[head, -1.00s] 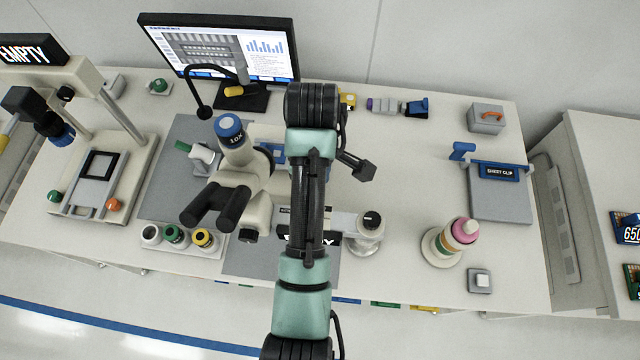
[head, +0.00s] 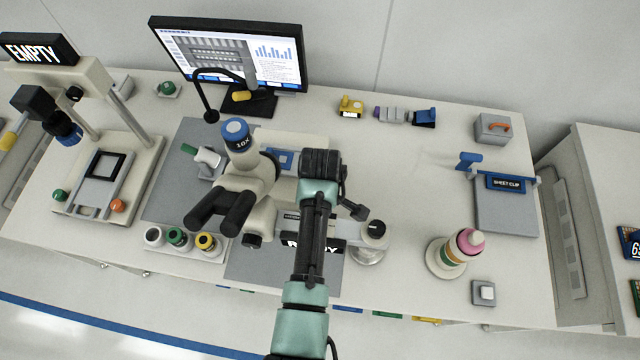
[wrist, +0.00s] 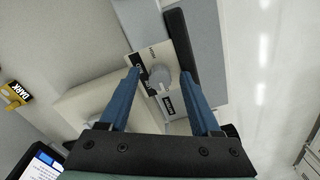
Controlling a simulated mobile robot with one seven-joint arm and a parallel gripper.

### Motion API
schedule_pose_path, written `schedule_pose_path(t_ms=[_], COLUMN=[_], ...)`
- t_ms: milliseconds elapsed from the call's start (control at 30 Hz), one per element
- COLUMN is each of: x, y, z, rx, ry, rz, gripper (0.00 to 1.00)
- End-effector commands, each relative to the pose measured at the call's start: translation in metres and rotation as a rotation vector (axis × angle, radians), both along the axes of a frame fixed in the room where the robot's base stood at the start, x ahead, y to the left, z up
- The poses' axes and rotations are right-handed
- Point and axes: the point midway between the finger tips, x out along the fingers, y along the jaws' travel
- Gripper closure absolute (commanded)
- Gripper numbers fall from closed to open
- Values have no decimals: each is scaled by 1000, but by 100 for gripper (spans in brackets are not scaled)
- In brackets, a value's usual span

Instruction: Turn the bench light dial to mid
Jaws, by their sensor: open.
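In the wrist view a round grey dial (wrist: 160,76) sits on a pale plate (wrist: 146,57) with dark labels around it; one word at its far edge looks like HIGH. The mark the dial points to is too small to tell. My gripper (wrist: 160,74) is open, with its two blue fingers on either side of the dial in the picture. I cannot tell whether they touch it or how far above it they are. In the head view my arm hides the dial and the fingers.
A microscope (head: 240,185) stands close left of my arm. A black-topped knob on a round metal base (head: 375,230) is close on the right. A stack of coloured rings (head: 463,246) and a sheet clip board (head: 507,205) stand farther right.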

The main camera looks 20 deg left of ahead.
Motion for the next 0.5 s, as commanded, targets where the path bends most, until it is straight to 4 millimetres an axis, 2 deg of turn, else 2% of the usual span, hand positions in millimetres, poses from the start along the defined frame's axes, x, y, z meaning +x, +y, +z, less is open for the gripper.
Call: schedule_pose_path(t_ms=[300, 500], x=[0, 0], y=[0, 0], z=[-2, -2], rx=[0, 0], ry=[0, 0], rz=[0, 0], gripper=[38, 74])
